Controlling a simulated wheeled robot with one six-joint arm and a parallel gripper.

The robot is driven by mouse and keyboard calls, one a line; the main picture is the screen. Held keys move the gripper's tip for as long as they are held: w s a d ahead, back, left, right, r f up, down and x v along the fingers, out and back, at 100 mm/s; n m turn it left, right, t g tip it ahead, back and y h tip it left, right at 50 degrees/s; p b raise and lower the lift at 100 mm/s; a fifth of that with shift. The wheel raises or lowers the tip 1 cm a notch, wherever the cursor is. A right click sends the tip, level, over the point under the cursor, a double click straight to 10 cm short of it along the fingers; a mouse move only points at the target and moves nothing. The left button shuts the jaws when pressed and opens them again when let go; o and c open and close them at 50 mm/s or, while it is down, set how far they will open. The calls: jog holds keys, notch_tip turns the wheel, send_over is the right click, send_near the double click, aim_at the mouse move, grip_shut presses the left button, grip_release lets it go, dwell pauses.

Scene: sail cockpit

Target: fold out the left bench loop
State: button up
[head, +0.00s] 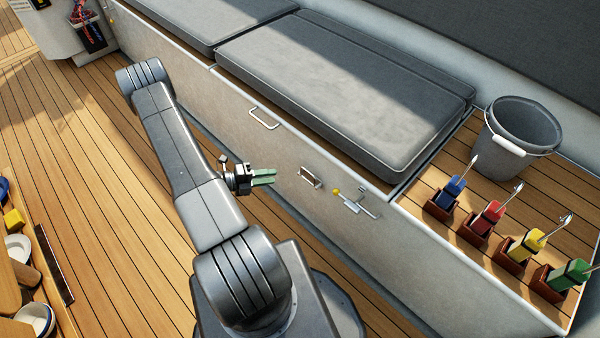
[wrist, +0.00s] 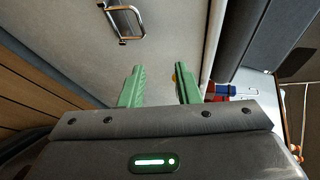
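The left bench loop (head: 264,118) is a thin pale metal U-shaped handle on the bench's front panel.
A small framed plate (head: 311,177) and a metal latch with a yellow knob (head: 352,203) sit on the panel further right. Grey cushions (head: 350,90) cover the bench. Several coloured handles in holders and a grey bucket (head: 520,135) stand at right. Wooden deck (head: 80,160) lies clear at left.

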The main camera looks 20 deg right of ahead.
jog(key=d+f+n+t+b, duration=0.1)
jog(key=d+f, duration=0.5)
jog(key=d, duration=0.7)
jog(key=shift+w+f+n, duration=0.15)
jog(key=shift+w+n, duration=0.25)
jog(key=shift+w, duration=0.05)
grip_shut()
